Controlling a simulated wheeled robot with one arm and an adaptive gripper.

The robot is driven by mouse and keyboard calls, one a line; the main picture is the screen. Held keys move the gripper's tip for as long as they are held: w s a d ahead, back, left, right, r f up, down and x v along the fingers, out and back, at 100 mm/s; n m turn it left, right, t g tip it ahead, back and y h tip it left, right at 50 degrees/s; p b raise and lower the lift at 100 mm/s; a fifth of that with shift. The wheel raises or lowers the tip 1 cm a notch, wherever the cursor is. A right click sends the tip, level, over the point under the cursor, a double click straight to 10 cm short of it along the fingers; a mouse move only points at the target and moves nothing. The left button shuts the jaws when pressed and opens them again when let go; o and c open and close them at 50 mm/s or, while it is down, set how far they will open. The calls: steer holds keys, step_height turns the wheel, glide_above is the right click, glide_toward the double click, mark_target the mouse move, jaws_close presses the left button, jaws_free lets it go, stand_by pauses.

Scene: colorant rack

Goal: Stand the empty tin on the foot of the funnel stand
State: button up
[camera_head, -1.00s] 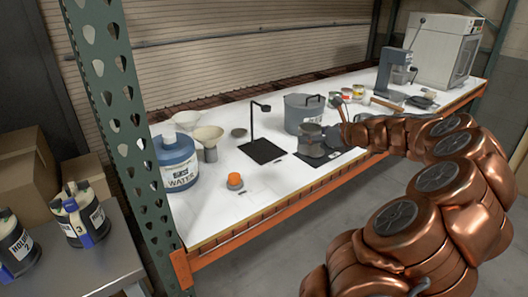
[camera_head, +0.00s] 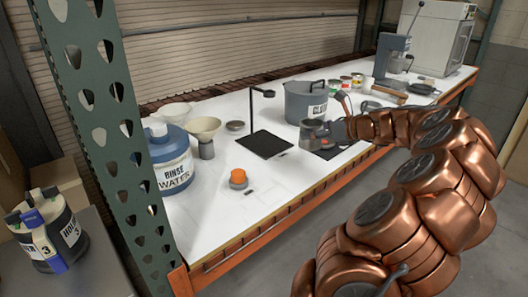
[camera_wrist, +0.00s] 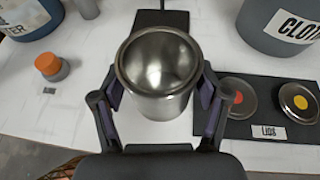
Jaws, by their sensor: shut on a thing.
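The empty tin (camera_wrist: 158,62) is a plain open metal can, upright between my gripper's fingers (camera_wrist: 160,100) in the wrist view; its shiny bottom shows inside. My gripper is shut on it. In the head view the tin (camera_head: 313,131) is at the end of my copper arm, over the bench's front part. The funnel stand (camera_head: 254,112) has a thin dark post with a small ring on top and a flat black foot (camera_head: 265,145). The foot is bare and lies left of the tin. In the wrist view part of the foot (camera_wrist: 178,20) shows just beyond the tin.
A dark mat labelled LIDS (camera_wrist: 268,132) with lids lies right of the tin. A grey CLOTHS bin (camera_head: 303,103) stands behind it. A rinse water tub (camera_head: 172,165), a pale funnel (camera_head: 204,128) and an orange-capped thing (camera_head: 238,178) are on the left.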

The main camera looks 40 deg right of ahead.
steer(key=shift+w+f, duration=0.2)
steer(key=shift+f, duration=0.2)
steer(key=w, duration=0.5)
steer(key=w+a+f, duration=0.1)
steer(key=w, duration=0.4)
steer(key=w+a+p, duration=0.1)
steer(key=w, duration=0.4)
steer(key=shift+w+a+f, duration=0.2)
steer(key=shift+w, duration=0.05)
steer(key=shift+w+f, duration=0.15)
steer(key=shift+f, duration=1.6)
steer(key=shift+f, duration=0.1)
steer(key=o, duration=1.1)
